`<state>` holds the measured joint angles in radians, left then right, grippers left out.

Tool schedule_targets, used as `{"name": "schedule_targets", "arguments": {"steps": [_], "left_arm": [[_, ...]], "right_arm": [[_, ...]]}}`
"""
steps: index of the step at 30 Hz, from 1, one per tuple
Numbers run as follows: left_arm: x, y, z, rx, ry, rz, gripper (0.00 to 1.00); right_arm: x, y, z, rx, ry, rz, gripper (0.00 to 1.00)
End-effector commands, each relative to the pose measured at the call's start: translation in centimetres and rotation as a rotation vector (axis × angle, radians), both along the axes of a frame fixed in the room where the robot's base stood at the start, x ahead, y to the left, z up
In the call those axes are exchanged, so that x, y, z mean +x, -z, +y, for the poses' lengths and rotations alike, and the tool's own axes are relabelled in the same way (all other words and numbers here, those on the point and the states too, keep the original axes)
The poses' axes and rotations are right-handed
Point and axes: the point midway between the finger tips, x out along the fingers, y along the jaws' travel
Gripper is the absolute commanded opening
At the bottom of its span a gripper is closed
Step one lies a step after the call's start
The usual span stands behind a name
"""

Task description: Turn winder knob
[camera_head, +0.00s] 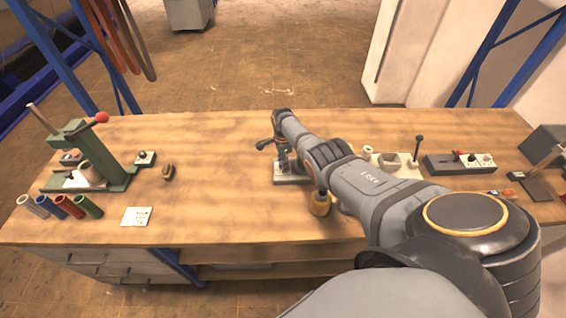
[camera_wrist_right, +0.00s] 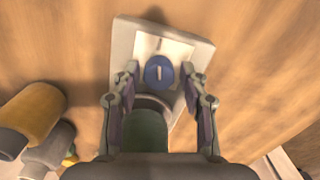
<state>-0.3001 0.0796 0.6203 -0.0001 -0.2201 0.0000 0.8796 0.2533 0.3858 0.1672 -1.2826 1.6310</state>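A small device on a pale base plate (camera_head: 287,181) stands mid-table, partly hidden by my right arm and gripper. In the right wrist view, its plate (camera_wrist_right: 198,52) carries a round blue knob (camera_wrist_right: 158,72) with a white pointer mark. A dark green cylinder (camera_wrist_right: 146,130) with a grey rim shows nearer the wrist. My right gripper (camera_head: 284,156) points down over the device. In the wrist view, its fingers (camera_wrist_right: 159,84) are spread on either side of the knob, with gaps showing; contact cannot be seen. My left gripper is not in view.
A yellow container (camera_head: 320,204) stands close to the right of the device. A green press (camera_head: 76,150) with a red ball, coloured tubes (camera_head: 70,207) and a white card (camera_head: 136,216) are at left. Switch boxes (camera_head: 460,163) sit at right. The table between press and device is mostly clear.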

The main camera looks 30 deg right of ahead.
Motion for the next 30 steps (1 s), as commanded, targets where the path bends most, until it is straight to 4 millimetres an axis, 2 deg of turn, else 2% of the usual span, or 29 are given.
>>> {"name": "schedule_targets", "arguments": {"steps": [11,16,20,27,30], "left_arm": [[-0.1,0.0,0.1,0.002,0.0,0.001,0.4],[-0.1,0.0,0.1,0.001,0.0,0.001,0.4],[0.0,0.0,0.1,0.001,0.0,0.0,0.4],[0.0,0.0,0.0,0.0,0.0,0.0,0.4],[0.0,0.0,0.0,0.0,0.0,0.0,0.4]], "right_arm": [[-0.1,-0.1,0.0,0.001,-0.001,0.002,0.54],[0.0,-1.4,-0.1,-0.001,-0.001,0.0,0.54],[0.0,-3.8,-0.1,-0.002,-0.002,-0.004,0.54],[0.0,-9.4,0.0,-0.002,-0.002,-0.002,0.54],[0.0,-10.9,0.0,0.0,0.0,0.0,0.54]]}}
